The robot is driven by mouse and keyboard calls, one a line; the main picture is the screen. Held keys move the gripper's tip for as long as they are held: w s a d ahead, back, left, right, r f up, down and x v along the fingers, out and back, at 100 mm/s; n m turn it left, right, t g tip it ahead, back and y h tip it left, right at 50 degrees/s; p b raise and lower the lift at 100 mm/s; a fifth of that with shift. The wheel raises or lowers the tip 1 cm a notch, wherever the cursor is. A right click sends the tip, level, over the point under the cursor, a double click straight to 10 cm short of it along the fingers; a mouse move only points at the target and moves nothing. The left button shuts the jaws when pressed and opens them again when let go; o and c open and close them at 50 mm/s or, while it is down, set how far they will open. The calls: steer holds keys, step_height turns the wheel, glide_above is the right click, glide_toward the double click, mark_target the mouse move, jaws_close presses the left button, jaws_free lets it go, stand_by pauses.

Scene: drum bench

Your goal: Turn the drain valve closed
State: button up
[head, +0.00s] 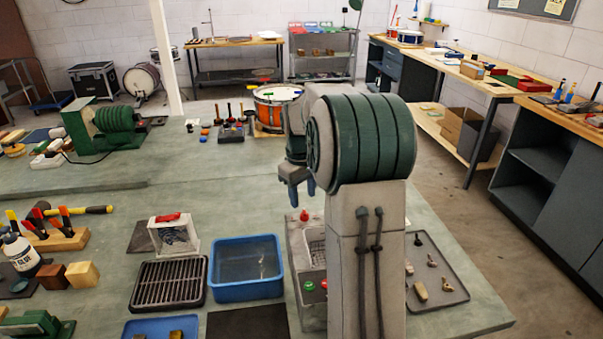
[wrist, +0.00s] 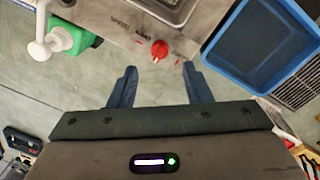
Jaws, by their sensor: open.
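In the wrist view the red knob (wrist: 160,49) stands by small printed labels that I cannot read clearly. My gripper (head: 302,197) hangs over the sink unit's far end, close to the knob. In the wrist view my gripper (wrist: 159,70) is open and empty, its two blue fingers spread either side of the knob's line. The fingertips stop short of the knob and do not touch it. My arm hides part of the sink.
A blue basin (head: 212,292) stands left of the sink, beside a black rack (head: 168,284). A green block with a white handle (wrist: 72,36) shows in the wrist view. A grey tray (head: 455,290) of small fittings lies right.

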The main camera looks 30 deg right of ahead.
mark_target(302, 216)
step_height(302, 216, up, 8)
steer(key=shift+a, duration=0.2)
stand_by(0.4)
steer(key=s+a+m+t, duration=0.1)
steer(key=s+a+m, duration=0.1)
steer(key=s+a, duration=0.95)
steer(key=s+a+f+t, duration=0.1)
steer(key=s+f, duration=0.2)
steer(key=s, duration=0.4)
steer(key=s+a+f+m, duration=0.1)
steer(key=s+a+f, duration=0.1)
steer(key=s, duration=0.5)
steer(key=shift+s+a+f+t+y, duration=0.2)
steer(key=shift+a+f+t+y, duration=0.15)
steer(key=shift+f, duration=0.25)
steer(key=shift+d, duration=0.1)
steer(key=shift+c, duration=1)
steer(key=shift+s, duration=0.1)
